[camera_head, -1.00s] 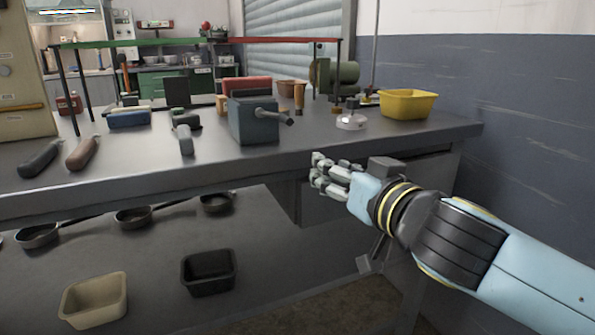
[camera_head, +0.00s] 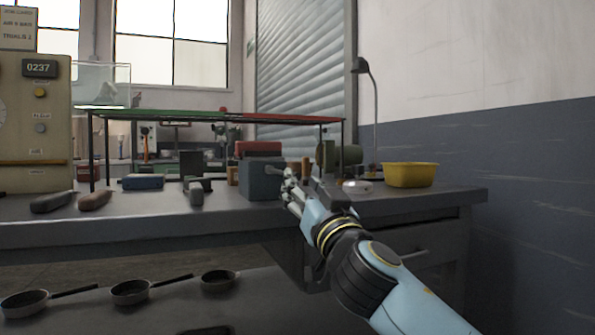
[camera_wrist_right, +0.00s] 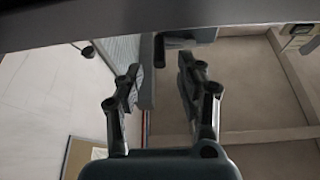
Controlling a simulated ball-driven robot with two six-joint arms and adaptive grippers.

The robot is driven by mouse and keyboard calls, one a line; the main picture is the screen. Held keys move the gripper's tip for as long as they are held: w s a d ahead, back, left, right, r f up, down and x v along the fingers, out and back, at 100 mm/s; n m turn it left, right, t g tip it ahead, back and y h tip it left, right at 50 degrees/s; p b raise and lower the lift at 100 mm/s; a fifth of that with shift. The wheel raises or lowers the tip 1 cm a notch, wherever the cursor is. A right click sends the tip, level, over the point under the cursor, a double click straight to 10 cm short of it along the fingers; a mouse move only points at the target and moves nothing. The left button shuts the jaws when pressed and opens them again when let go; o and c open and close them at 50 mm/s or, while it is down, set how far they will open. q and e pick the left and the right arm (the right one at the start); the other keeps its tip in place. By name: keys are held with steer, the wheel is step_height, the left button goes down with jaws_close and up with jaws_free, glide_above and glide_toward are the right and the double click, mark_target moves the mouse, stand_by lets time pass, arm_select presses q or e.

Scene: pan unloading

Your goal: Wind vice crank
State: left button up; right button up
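The blue-grey block (camera_head: 260,182) that looks like the vice stands on the workbench. A short dark crank handle (camera_head: 274,170) juts from its right side. My right gripper (camera_head: 289,183) is just right of the block, its fingers near the handle and partly covering that area. I cannot tell whether they touch. In the right wrist view the two fingers (camera_wrist_right: 157,86) are apart, with nothing between them. A dark block with a short dark rod (camera_wrist_right: 159,50) shows beyond the fingertips; I cannot be sure it is the vice. My left gripper is out of view.
The grey workbench (camera_head: 130,228) carries a yellow tub (camera_head: 409,175) at right, a blue block (camera_head: 143,183) and two dark handles at left. A green and red overhead rail (camera_head: 200,117) stands behind. Several small pans (camera_head: 133,291) lie on the lower shelf.

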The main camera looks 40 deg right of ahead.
mark_target(299, 179)
steer(key=shift+x, duration=1.85)
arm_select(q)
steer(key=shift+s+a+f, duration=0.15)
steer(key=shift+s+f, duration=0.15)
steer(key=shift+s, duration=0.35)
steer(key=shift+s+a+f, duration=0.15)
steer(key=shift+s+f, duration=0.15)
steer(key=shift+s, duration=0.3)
arm_select(e)
jaws_close()
